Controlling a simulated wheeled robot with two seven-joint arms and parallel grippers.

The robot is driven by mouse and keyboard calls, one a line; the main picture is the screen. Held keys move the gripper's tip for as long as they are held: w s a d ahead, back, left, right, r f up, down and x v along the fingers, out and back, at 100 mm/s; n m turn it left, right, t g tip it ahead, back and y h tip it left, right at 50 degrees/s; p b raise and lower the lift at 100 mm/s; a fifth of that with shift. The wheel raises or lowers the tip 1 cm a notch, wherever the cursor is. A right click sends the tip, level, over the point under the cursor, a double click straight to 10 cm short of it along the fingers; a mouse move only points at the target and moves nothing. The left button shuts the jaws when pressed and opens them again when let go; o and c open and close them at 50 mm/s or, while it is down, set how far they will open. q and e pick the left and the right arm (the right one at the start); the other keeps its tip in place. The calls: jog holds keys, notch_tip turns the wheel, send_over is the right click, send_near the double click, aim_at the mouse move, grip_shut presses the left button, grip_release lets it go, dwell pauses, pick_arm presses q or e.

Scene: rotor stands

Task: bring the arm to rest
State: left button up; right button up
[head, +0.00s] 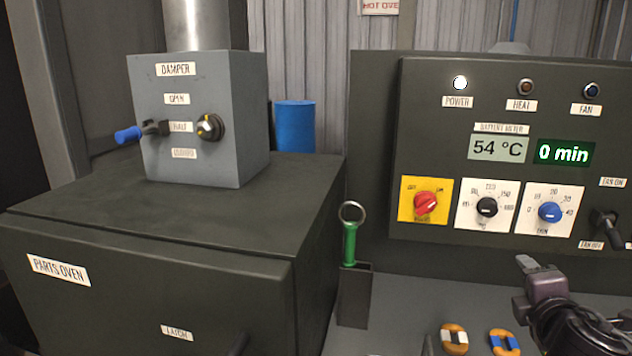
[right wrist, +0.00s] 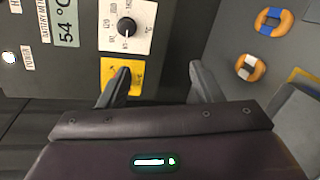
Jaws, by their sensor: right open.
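My right gripper (head: 538,282) is at the lower right of the head view, in front of the control panel and above the grey bench. In the right wrist view the right gripper (right wrist: 160,85) has its two fingers apart with nothing between them. It looks clear of the panel knobs and of the orange rings. My left gripper is in neither view.
The panel (head: 450,120) has a lit power lamp (head: 460,83), displays of 54 °C and 0 min, knobs and a fan lever (head: 607,226). Two orange rings (head: 454,338) (head: 504,342) lie near the gripper. A green-handled tool (head: 349,243) stands beside the parts oven (head: 150,270).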

jog(key=s+a+f+m+g+y, duration=0.1)
jog(key=s+a+f+m+g, duration=0.2)
jog(key=f, duration=0.5)
jog(key=s+a+f+m+g, duration=0.2)
jog(key=s+f+m, duration=0.25)
jog(key=f, duration=0.45)
jog(key=s+a+f+m+g+y, duration=0.4)
jog(key=s+a+f+m+g, duration=0.2)
jog(key=s+a+f+m, duration=0.5)
jog(key=s+f+n+g+b, duration=0.1)
jog(key=s+f+b, duration=0.2)
jog(key=f, duration=1.5)
jog(key=s+f+n+b, duration=0.2)
jog(key=s+f, duration=0.1)
jog(key=f, duration=1.5)
pick_arm(q)
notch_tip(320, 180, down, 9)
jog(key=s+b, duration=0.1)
jog(key=b, duration=0.2)
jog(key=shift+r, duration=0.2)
pick_arm(e)
jog(key=s+d+f+g, duration=0.1)
jog(key=s+d+f, duration=0.1)
jog(key=s+f, duration=1.6)
jog(key=shift+s+d+f+g, duration=0.15)
jog(key=shift+d+f+g, duration=0.15)
jog(key=shift+f, duration=0.25)
